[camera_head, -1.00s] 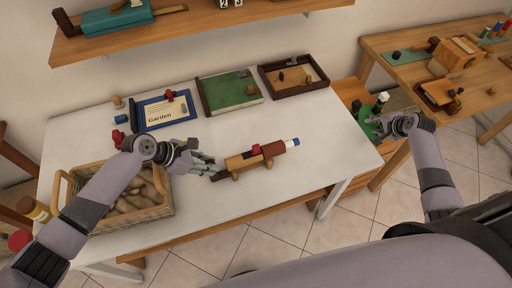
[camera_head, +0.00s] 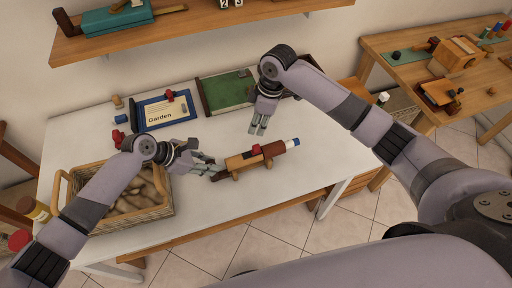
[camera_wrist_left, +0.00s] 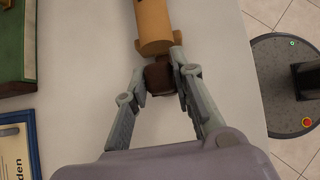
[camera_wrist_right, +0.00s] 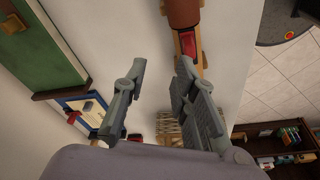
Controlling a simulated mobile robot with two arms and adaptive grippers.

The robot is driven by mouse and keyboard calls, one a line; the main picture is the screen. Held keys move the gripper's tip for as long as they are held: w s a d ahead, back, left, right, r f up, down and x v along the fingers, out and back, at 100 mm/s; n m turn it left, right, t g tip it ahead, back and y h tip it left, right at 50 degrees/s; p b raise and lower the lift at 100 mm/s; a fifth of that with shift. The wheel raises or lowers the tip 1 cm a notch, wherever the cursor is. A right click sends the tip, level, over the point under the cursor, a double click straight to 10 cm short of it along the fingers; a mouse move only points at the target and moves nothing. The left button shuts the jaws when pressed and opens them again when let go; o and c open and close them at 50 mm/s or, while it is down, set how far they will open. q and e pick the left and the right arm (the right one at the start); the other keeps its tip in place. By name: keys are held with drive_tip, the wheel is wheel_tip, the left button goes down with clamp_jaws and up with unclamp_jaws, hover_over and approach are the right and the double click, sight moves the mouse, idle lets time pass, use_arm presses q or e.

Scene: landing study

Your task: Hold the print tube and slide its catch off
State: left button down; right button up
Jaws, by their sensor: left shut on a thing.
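The print tube (camera_head: 273,149) lies across the white table, with a light wood part at left, a dark red-brown part and a white and blue end at right. Its red catch (camera_head: 256,149) sits on top near the middle. My left gripper (camera_head: 214,172) is shut on the dark brown end (camera_wrist_left: 160,76) of the tube, beside the light wood part (camera_wrist_left: 153,28). My right gripper (camera_head: 258,131) is open and empty, pointing down just behind the catch. In the right wrist view the red catch (camera_wrist_right: 187,44) is beyond the right finger, outside the gap between the fingers.
A wicker basket (camera_head: 166,208) stands at the table's left front. A blue-framed Garden board (camera_head: 141,124), a green board (camera_head: 217,96) and a dark tray line the back, the tray mostly hidden by my right arm. The table in front of the tube is clear.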

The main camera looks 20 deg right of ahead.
sight(256, 145)
drive_tip(key=s+n, duration=0.1)
drive_tip(key=s+a+n+h, duration=0.1)
drive_tip(key=n, duration=0.1)
drive_tip(key=s+r+n+g+h, duration=0.1)
drive_tip(key=n, duration=0.1)
drive_tip(key=shift+s+a, duration=0.15)
drive_tip(key=shift+a, duration=0.15)
drive_tip(key=shift+n, duration=0.3)
drive_tip(key=shift+f, duration=3.35)
drive_tip(key=shift+c, duration=0.5)
clamp_jaws()
